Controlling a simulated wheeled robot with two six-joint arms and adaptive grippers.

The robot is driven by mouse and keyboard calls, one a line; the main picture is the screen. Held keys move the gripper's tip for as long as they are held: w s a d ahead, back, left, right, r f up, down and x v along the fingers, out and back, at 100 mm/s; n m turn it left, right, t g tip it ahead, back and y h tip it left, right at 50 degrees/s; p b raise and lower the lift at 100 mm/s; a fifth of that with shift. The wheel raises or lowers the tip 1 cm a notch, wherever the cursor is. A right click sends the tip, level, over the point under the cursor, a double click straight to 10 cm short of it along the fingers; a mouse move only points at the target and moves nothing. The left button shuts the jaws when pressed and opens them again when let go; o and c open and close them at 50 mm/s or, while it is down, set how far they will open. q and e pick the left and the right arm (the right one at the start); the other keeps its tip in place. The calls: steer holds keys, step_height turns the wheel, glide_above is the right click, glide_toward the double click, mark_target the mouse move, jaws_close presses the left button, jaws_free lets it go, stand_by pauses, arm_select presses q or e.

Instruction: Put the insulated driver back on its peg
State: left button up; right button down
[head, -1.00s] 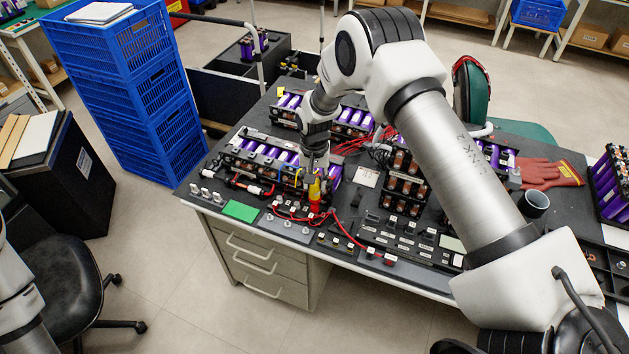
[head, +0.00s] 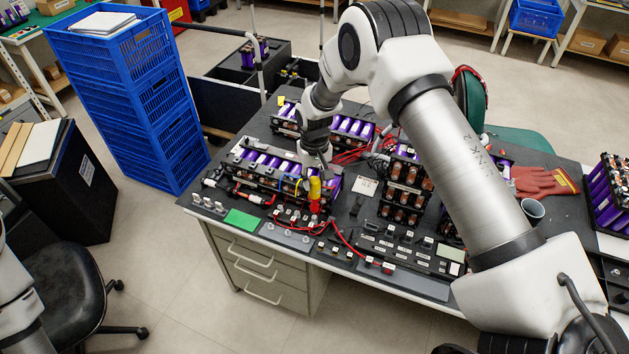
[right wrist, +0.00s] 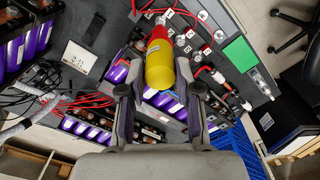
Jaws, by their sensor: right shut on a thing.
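The insulated driver (head: 315,189) has a yellow handle and a red lower part. My right gripper (head: 316,176) is shut on its yellow handle, and the driver hangs about upright with the red end down. In the right wrist view the driver (right wrist: 160,62) sits between the two fingers of the gripper (right wrist: 160,88). In the head view its red end is over the grey panel with white-topped studs (head: 290,236) near the table's front edge; I cannot tell whether it touches anything. I cannot single out its peg. My left gripper is outside the view.
Purple battery modules (head: 262,167) stand just behind and left of the driver. A red cable (head: 345,237) curves along the front. A green card (head: 243,219) lies front left. Copper-coloured modules (head: 397,200), red gloves (head: 545,181) and a dark cup (head: 532,211) are to the right.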

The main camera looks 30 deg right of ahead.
steer(key=shift+r, duration=0.75)
steer(key=shift+f, duration=0.1)
steer(key=shift+w, duration=0.1)
